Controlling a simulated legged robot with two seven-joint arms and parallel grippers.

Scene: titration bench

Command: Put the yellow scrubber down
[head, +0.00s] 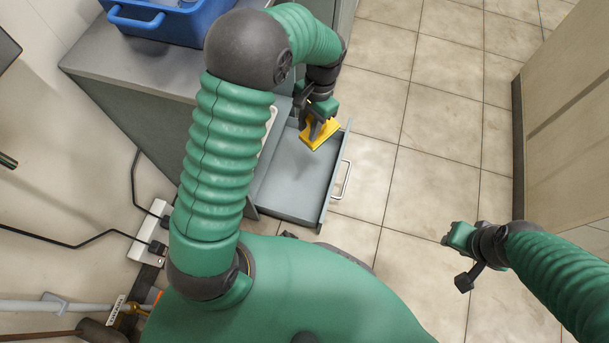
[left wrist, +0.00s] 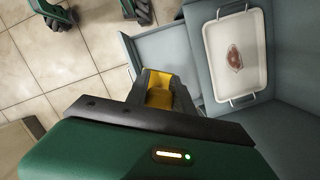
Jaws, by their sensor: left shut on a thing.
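The yellow scrubber (head: 321,135) is held in my left gripper (head: 318,127), over the open grey drawer (head: 290,190). In the left wrist view the scrubber (left wrist: 160,97) shows between the two dark fingers, with the drawer (left wrist: 165,45) beyond it. I cannot tell whether the scrubber touches the drawer floor. My right gripper (head: 449,236) is empty above the floor at the right, and whether its jaws are open is unclear.
A white tray (left wrist: 212,50) with a reddish-brown mark lies beside the drawer in the left wrist view. A blue bin (head: 165,22) stands on the grey cabinet (head: 130,68). A power strip (head: 150,232) with cables is by the wall. The tiled floor is clear.

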